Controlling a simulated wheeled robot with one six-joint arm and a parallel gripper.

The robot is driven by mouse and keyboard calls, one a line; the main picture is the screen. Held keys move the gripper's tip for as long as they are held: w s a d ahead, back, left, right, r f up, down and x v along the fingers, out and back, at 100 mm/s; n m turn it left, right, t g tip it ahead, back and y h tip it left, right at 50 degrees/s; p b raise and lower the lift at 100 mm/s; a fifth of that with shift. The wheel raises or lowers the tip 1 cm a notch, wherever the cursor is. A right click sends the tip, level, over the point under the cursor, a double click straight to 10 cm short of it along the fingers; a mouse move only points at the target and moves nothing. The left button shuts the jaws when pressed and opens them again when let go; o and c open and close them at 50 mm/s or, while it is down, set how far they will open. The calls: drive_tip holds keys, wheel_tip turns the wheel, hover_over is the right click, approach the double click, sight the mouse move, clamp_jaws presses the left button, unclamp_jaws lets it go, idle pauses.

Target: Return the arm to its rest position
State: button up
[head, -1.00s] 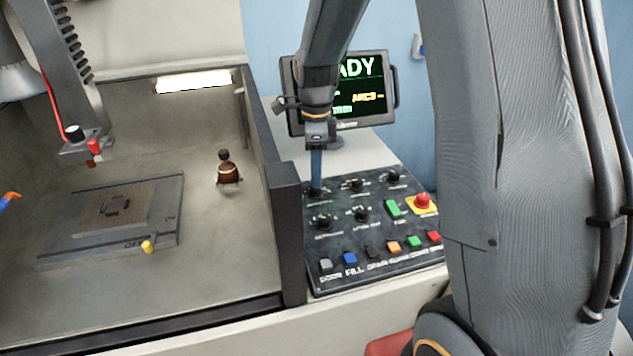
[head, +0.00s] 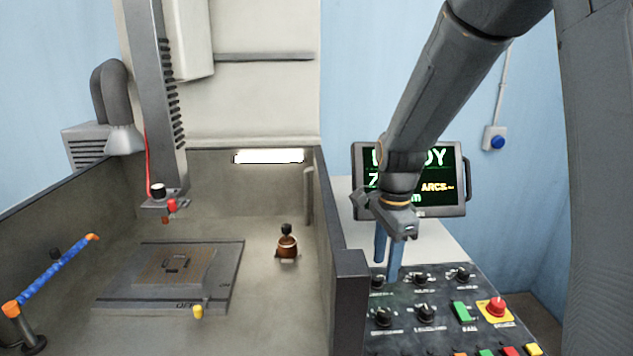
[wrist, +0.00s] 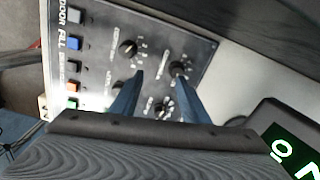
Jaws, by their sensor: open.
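My gripper (head: 388,262) hangs from my arm in front of the screen and above the far left part of the control panel (head: 445,325). Its two blue fingers are apart with nothing between them. In the wrist view my gripper (wrist: 163,85) points down at the panel's black knobs, and its fingers are spread. The head view does not clearly show the gap between the fingertips and the knobs, but no knob is gripped.
A monitor (head: 445,165) stands behind my gripper. The dark tank wall (head: 350,290) is close on its left. A red emergency button (head: 495,307) sits at the panel's right.

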drive_tip(key=s+f+n, duration=0.1)
drive_tip(key=s+n, duration=0.3)
drive_tip(key=s+f+n+b, duration=0.1)
drive_tip(key=s+f+n, duration=0.1)
drive_tip(key=s+n, duration=0.2)
drive_tip(key=s+f+n+t+b, duration=0.1)
drive_tip(key=s+n, duration=0.3)
drive_tip(key=n, duration=0.2)
drive_tip(key=shift+s+d+f, duration=0.2)
drive_tip(key=shift+s+d+f+n, duration=0.1)
drive_tip(key=shift+s+f+n, duration=0.1)
drive_tip(key=shift+s+n, duration=0.65)
drive_tip(key=shift+w, duration=0.25)
